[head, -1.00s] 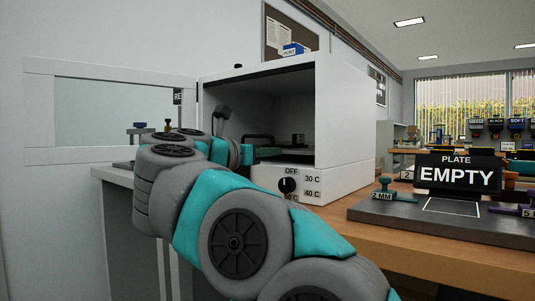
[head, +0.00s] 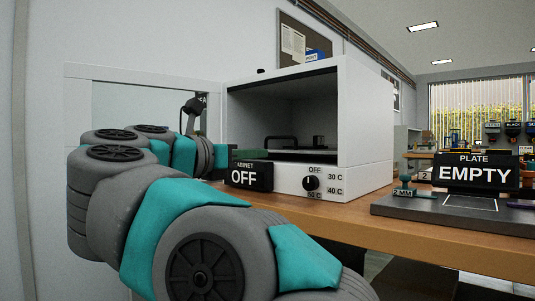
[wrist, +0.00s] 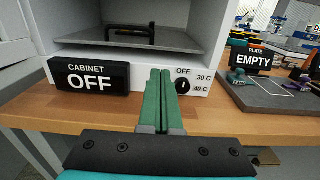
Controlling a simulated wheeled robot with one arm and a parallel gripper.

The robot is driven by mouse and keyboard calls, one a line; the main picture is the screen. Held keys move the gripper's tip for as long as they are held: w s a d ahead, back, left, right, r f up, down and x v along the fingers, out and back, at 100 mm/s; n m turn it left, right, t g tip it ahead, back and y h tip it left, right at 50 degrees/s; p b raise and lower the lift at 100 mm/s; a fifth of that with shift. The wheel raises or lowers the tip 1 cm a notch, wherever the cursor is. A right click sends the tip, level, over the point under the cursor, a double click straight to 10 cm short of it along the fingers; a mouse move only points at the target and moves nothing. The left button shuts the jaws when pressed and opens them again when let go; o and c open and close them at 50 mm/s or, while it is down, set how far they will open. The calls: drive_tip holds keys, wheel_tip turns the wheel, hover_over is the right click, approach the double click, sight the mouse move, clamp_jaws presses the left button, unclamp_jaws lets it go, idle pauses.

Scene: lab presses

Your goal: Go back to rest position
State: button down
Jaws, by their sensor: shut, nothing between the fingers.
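My gripper (wrist: 158,100) shows in the wrist view as two green fingers pressed together, with nothing between them. It is in front of the white cabinet's (head: 365,130) lower front panel, between the sign and the knob in that view. In the head view my arm reaches in from the bottom, bending left, and the green fingers (head: 246,154) show small beside the cabinet opening. The cabinet is open. Its black sign (head: 247,177) reads CABINET OFF. The dark knob (head: 311,183) has its mark toward OFF. I cannot tell the gap between fingers and panel.
Inside the cabinet is a grey shelf (wrist: 180,40) with a black handle (wrist: 124,33). The open door (head: 140,73) stands to the left. To the right, a dark board (head: 445,212) with an EMPTY plate sign (head: 474,173) and stamps stands on the wooden bench (head: 330,218).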

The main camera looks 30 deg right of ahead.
drive_tip(key=shift+s+a, duration=0.15)
drive_tip(key=shift+a, duration=0.2)
